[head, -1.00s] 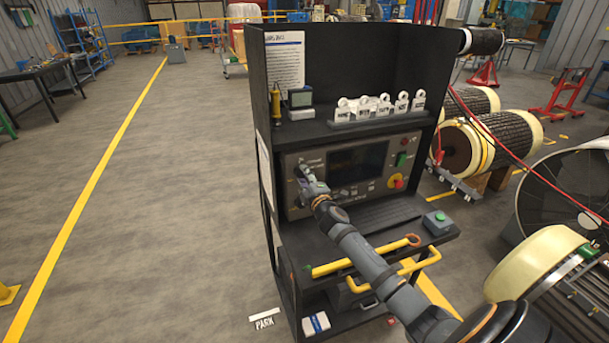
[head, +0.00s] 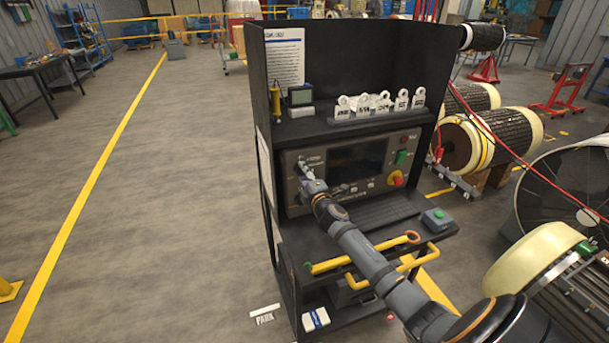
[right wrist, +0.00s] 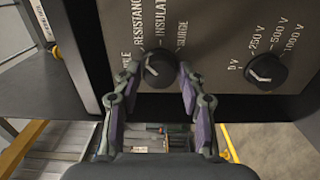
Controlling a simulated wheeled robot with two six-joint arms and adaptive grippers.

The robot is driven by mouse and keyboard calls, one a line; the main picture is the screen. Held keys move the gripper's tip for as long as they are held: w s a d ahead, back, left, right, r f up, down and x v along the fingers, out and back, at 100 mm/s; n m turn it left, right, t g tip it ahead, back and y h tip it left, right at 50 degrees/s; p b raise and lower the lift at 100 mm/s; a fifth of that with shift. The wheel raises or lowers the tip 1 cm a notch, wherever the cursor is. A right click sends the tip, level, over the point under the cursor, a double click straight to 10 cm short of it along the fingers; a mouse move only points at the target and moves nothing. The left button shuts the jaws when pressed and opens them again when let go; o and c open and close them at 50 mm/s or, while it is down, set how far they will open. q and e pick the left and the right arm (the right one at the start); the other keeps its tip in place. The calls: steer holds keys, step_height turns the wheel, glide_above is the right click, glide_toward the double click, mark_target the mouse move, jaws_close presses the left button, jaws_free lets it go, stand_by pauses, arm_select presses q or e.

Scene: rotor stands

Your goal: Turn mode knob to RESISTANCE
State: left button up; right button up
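The mode knob (right wrist: 160,70) is a round dark knob on the grey tester panel (right wrist: 215,25), with labels around it. RESISTANCE and INSULATION stand above it, SURGE at its right, and a partly hidden word ending in ILE at its left. A short pale mark shows on the knob, but which label it points to I cannot tell. My right gripper (right wrist: 159,75) is open, with one finger on each side of the knob and a small gap showing. In the head view my right gripper (head: 304,168) is at the panel's left part and covers the knob. My left gripper is out of view.
A second knob (right wrist: 266,72) with voltage labels sits to the right. In the head view the panel has a dark screen (head: 357,164) and a red emergency button (head: 397,178). A keyboard shelf with a yellow handle (head: 385,277) lies below. A shelf with several white tags is above.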

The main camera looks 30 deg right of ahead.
steer(key=shift+o, duration=1)
steer(key=v, duration=1.2)
